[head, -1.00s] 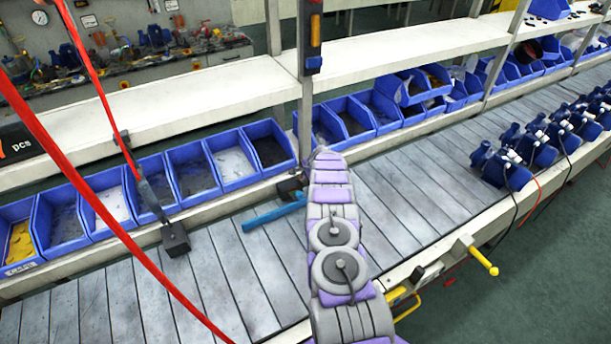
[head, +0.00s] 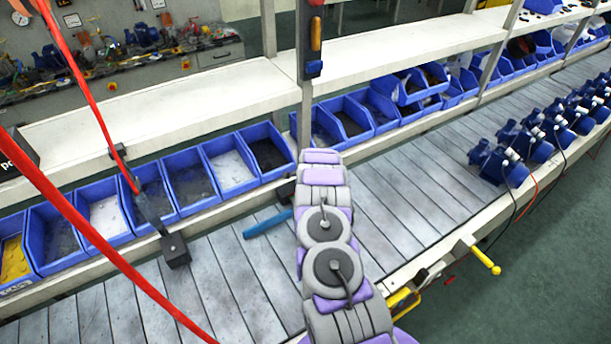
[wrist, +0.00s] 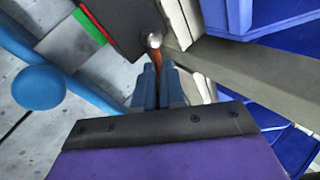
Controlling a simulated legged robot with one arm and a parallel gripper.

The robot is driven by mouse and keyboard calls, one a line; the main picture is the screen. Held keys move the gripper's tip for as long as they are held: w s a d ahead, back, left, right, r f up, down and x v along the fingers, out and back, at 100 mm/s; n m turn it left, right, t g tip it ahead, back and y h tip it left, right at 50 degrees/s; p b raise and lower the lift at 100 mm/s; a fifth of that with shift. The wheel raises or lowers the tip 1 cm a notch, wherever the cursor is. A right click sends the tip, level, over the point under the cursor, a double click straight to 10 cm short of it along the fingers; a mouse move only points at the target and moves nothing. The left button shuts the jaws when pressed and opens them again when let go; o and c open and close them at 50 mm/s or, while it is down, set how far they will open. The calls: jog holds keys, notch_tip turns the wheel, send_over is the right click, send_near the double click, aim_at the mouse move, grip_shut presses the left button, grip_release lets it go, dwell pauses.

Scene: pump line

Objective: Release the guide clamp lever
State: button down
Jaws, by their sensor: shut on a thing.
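In the wrist view, my gripper (wrist: 158,88) has its two blue-grey fingers close together around a thin orange-brown lever (wrist: 157,60). The lever meets a pale metal pivot (wrist: 154,40) at the edge of a dark clamp block (wrist: 118,22). Most of the lever's lower part is hidden between the fingers. In the head view, my arm hides the gripper and the lever. Part of the dark clamp block (head: 286,189) shows just left of my arm, by the conveyor's far rail.
A blue guide bar (head: 267,223) lies over the conveyor, left of my arm; its rounded blue knob (wrist: 38,87) shows in the wrist view. Blue bins (head: 230,168) line the far side. Blue pumps (head: 498,163) stand at right. Red hoses (head: 95,235) hang at left.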

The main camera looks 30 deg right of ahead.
jog(key=shift+d+r+m+h+p, duration=0.3)
jog(key=shift+d+r+m+p, duration=0.15)
jog(key=shift+p, duration=0.65)
jog(key=shift+f, duration=0.1)
jog(key=c, duration=1.6)
grip_release()
jog(key=o, duration=0.5)
jog(key=shift+s+d+f, duration=0.15)
jog(key=shift+f, duration=0.2)
jog(key=shift+b+v, duration=0.95)
jog(key=shift+v, duration=7.65)
jog(key=shift+d, duration=0.15)
